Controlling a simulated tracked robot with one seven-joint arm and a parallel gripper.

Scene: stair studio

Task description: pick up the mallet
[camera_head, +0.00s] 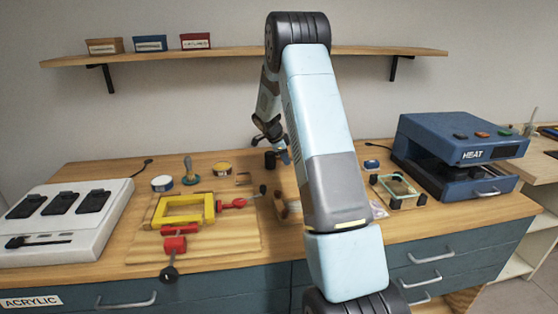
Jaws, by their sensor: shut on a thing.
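My gripper (277,152) is at the end of my folded arm, low over the middle of the bench. It is small in the view and partly hidden behind my arm. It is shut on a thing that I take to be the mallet. A brown wooden piece (281,207), which looks like part of the mallet, shows just left of my arm's thick link, near the bench's front edge. The rest is hidden behind that link. I cannot tell whether the mallet touches the bench.
A wooden board with a yellow frame clamp (183,212) lies to the left. A white charger unit (65,225) stands far left. A blue heat press (455,150) stands right, with a small glass-topped fixture (398,187) before it. A shelf (225,56) crosses the wall behind.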

